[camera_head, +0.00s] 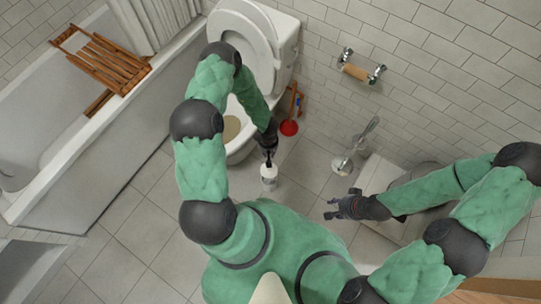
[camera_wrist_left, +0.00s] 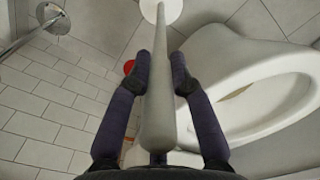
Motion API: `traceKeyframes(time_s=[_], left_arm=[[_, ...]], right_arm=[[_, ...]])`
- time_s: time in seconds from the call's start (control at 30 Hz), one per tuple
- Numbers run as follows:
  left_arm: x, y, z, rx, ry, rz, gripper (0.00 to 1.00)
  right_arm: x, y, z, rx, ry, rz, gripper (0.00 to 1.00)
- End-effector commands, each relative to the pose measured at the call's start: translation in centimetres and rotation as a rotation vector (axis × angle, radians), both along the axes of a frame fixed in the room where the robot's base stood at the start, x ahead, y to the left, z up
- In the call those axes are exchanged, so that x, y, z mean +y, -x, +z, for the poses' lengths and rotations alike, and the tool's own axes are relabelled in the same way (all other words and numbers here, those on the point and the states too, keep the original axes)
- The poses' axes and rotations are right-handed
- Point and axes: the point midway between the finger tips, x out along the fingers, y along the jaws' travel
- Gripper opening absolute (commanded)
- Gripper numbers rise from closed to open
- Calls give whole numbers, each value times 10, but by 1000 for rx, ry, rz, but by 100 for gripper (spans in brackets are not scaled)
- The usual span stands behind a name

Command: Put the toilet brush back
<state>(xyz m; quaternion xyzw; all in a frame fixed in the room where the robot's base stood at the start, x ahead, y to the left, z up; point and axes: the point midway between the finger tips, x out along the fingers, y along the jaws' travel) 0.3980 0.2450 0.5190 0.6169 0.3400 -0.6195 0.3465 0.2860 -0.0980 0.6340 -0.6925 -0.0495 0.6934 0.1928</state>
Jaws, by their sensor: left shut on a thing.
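The toilet brush has a long pale grey handle (camera_wrist_left: 157,90) that runs up between my left gripper's fingers in the left wrist view. Its white lower end (camera_head: 268,178) shows below the gripper in the head view. My left gripper (camera_head: 268,157) is shut on the handle, in front of the toilet; its fingers also show in the left wrist view (camera_wrist_left: 162,75). I cannot tell whether the white end touches the floor. A round metal stand (camera_head: 342,165) with a slanting rod is on the floor to the right. My right gripper (camera_head: 333,208) is open and empty below that stand.
The toilet (camera_head: 245,40) stands behind the left gripper. A red plunger (camera_head: 289,127) is beside it near the wall. A white bin or box (camera_head: 380,175) stands by my right arm. A bathtub (camera_head: 60,190) fills the left side. The floor between is clear.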

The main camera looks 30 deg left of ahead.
Motion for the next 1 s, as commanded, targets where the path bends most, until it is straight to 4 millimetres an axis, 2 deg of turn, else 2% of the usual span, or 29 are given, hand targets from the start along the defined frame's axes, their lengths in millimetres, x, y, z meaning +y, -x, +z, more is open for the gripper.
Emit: traceKeyframes(time_s=[0.03,0.3,0.4,0.67,0.87,1.0], left_arm=[[0,0,-18,0,0,0,0],[0,0,-75,0,1,1,0],[0,0,-87,0,1,0,0],[0,-1,-101,-2,1,1,0],[0,0,-129,0,1,1,0],[0,-1,-131,-2,1,1,0]], right_arm=[[0,0,-11,0,0,0,40],[0,0,-38,0,0,0,40],[0,0,-42,0,0,0,40],[0,0,-48,-1,0,0,40],[0,0,-62,-1,0,0,40],[0,0,-62,-1,0,0,40]])
